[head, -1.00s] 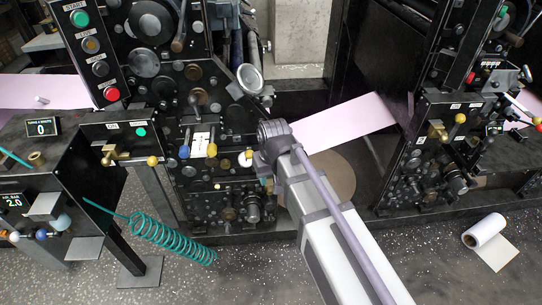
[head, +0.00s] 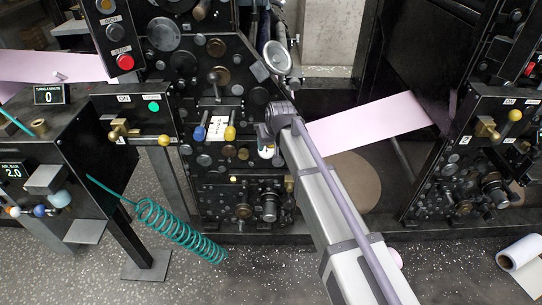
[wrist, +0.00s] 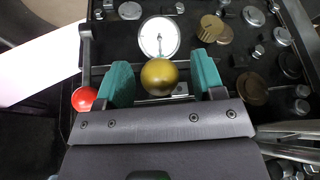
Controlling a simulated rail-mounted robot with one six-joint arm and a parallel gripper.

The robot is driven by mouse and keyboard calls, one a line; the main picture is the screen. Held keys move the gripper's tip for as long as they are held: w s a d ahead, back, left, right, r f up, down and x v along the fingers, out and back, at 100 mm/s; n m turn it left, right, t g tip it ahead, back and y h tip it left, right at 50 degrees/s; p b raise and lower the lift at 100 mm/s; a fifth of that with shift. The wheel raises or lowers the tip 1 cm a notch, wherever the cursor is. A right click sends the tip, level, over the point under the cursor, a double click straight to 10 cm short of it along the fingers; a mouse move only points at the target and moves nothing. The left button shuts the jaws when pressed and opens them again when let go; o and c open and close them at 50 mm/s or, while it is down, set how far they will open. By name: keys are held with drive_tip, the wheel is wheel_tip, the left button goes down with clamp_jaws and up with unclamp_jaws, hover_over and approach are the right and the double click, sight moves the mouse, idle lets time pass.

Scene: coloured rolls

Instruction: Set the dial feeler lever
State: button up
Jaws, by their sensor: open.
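The dial (wrist: 159,37) has a round white face and shows at the top middle of the wrist view. Just below it is a gold ball knob (wrist: 159,78), apparently the feeler lever's end. My gripper (wrist: 165,80) is open, with one teal finger to the left of the ball and one to the right. A gap shows on each side of the ball. I cannot tell how deep the ball sits between the fingers. In the head view my arm reaches the machine and hides the gripper and the lever.
A red ball knob (wrist: 84,99) is close outside the left finger. Brass knobs (wrist: 210,28) and bolts crowd the black panel. A pink web (head: 367,118) runs right of my arm. A teal coiled hose (head: 178,232) hangs at left. A white roll (head: 519,254) lies on the floor.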

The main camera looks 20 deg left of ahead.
drive_tip(key=shift+w+a+f, duration=0.1)
drive_tip(key=shift+w+f, duration=0.05)
drive_tip(key=shift+f, duration=0.35)
drive_tip(key=shift+r, duration=0.15)
drive_tip(key=shift+c, duration=0.3)
